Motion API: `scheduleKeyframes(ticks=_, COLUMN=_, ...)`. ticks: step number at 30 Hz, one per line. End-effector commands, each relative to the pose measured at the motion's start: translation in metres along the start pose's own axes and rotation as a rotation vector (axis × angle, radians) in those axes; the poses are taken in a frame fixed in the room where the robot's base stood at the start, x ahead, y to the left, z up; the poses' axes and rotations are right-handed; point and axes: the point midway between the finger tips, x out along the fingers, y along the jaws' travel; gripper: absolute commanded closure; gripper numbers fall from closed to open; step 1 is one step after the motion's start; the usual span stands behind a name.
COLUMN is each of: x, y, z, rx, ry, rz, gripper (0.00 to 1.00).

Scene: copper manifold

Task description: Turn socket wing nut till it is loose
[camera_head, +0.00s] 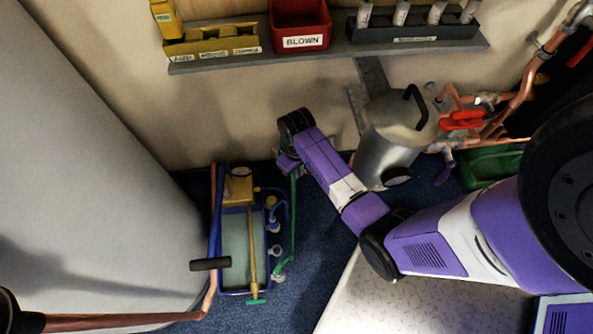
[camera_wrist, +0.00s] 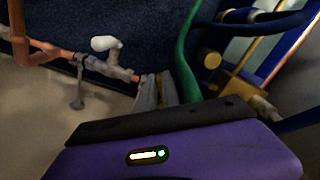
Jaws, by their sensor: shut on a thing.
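My gripper (camera_head: 288,163) is at the end of the purple arm, low by the wall, just right of the blue crate. A grey fitting with a white-handled valve (camera_wrist: 105,45) leads up to this spot from a copper pipe (camera_wrist: 40,52). In the head view the nut is hidden behind my gripper.
A green hose (camera_wrist: 184,55) passes close beside the fingers. The blue crate (camera_head: 219,279) with brass and blue fittings stands left of my gripper. A metal cylinder (camera_head: 385,150) stands to the right. A shelf (camera_head: 225,64) with a red bin (camera_head: 300,15) is above.

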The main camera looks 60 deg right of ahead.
Motion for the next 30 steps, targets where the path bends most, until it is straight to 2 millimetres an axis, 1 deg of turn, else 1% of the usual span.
scheduleKeyframes(ticks=8, x=-0.002, y=0.002, z=0.000, rx=-0.039, ry=0.000, rz=-0.001, gripper=1.00)
scheduleKeyframes(ticks=14, x=-0.004, y=0.009, z=-0.001, rx=-0.147, ry=-0.001, rz=-0.001, gripper=1.00)
scheduleKeyframes(ticks=20, x=-0.005, y=0.019, z=-0.004, rx=-0.317, ry=-0.001, rz=-0.001, gripper=1.00)
scheduleKeyframes(ticks=30, x=-0.003, y=0.036, z=-0.013, rx=-0.640, ry=0.001, rz=-0.001, gripper=1.00)
